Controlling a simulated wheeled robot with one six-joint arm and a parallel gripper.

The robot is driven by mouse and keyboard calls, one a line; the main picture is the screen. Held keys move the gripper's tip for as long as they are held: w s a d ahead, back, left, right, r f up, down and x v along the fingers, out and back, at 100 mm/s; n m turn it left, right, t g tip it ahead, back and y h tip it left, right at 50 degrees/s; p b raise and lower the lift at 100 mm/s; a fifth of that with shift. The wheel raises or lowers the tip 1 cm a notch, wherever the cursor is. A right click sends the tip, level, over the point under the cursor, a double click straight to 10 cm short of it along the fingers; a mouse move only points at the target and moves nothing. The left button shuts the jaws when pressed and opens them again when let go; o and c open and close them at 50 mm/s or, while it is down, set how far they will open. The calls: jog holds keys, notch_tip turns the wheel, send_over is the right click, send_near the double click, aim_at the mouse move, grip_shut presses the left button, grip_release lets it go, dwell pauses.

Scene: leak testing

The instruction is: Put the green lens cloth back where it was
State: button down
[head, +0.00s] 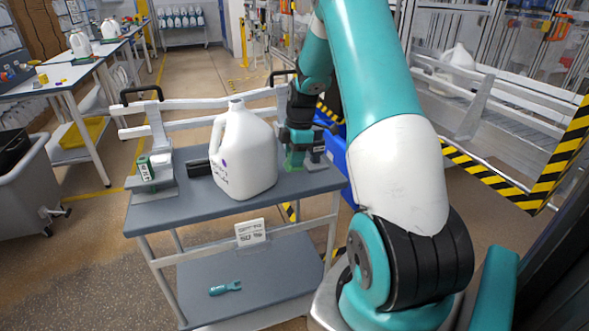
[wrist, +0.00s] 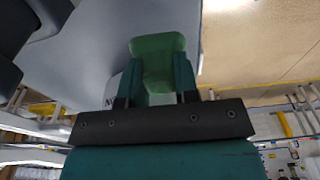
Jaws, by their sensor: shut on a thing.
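The green lens cloth (wrist: 158,58) is between the two fingers of my gripper (wrist: 155,90) in the wrist view, and the gripper is shut on it. In the head view my gripper (head: 297,150) points down over the right end of the grey cart top (head: 195,208). The cloth (head: 293,162) shows there as a green patch at the fingertips, low over the cart top. I cannot tell whether it touches the surface.
A white jug (head: 243,150) stands mid-cart, left of my gripper. A black block (head: 199,168) lies left of it. A green-and-white device (head: 147,169) sits on a grey stand at the left end. A teal tool (head: 225,288) lies on the lower shelf.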

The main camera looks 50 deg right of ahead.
aim_at(295, 170)
jog(key=shift+f, duration=2.35)
jog(key=shift+f, duration=0.2)
jog(key=c, duration=0.9)
grip_release()
jog(key=shift+o, duration=0.2)
jog(key=shift+r, duration=0.2)
jog(key=r, duration=0.8)
jog(key=d+r+b, duration=0.1)
jog(key=r, duration=0.3)
jog(key=shift+s+d, duration=0.1)
jog(key=shift+s, duration=0.25)
